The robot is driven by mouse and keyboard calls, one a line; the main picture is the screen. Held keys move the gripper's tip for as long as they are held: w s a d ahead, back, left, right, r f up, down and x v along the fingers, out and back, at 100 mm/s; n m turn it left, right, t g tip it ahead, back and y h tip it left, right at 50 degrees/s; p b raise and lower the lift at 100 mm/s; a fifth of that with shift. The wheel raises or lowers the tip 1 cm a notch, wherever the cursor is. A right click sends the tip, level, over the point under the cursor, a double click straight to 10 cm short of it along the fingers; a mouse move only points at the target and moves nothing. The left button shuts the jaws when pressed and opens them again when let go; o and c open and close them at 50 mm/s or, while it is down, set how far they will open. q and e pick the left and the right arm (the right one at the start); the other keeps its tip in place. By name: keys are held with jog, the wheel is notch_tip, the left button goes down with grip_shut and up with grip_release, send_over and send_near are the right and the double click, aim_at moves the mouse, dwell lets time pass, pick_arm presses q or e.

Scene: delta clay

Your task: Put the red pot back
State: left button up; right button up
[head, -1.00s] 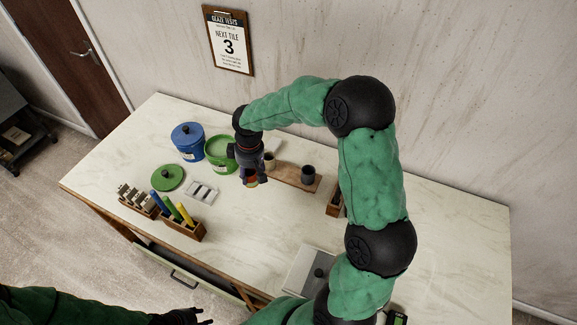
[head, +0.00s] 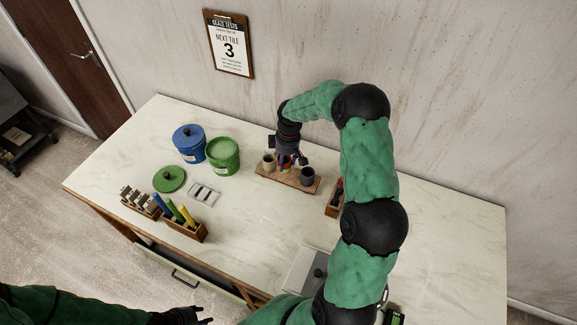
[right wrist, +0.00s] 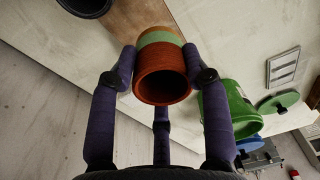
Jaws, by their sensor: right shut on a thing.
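The red pot (right wrist: 162,82), terracotta with a pale green band, is held between the fingers of my right gripper (right wrist: 163,78) in the right wrist view. In the head view my right gripper (head: 286,166) is over the wooden board (head: 302,186), between a beige cup (head: 269,163) and a dark grey cup (head: 307,177). The red pot is mostly hidden there by the fingers, and I cannot tell whether it touches the board. My left gripper (head: 200,319) shows only partly at the bottom edge, away from the table.
An open green tub (head: 223,157) and a lidded blue tub (head: 189,143) stand left of the board. A green lid (head: 170,179), a small tray (head: 203,195) and a holder with coloured sticks (head: 184,228) lie nearer. A wooden box (head: 333,205) stands right.

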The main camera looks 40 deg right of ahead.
aim_at(288, 166)
jog(key=shift+w+d+f, duration=0.1)
jog(key=shift+d+f, duration=0.75)
jog(key=shift+f, duration=0.2)
jog(key=shift+d+f, duration=0.1)
jog(key=shift+f, duration=1.45)
jog(key=shift+f, duration=0.1)
jog(key=o, duration=1.2)
jog(key=r, duration=1.2)
jog(key=shift+s+d+r, duration=0.1)
jog(key=shift+s+d, duration=0.25)
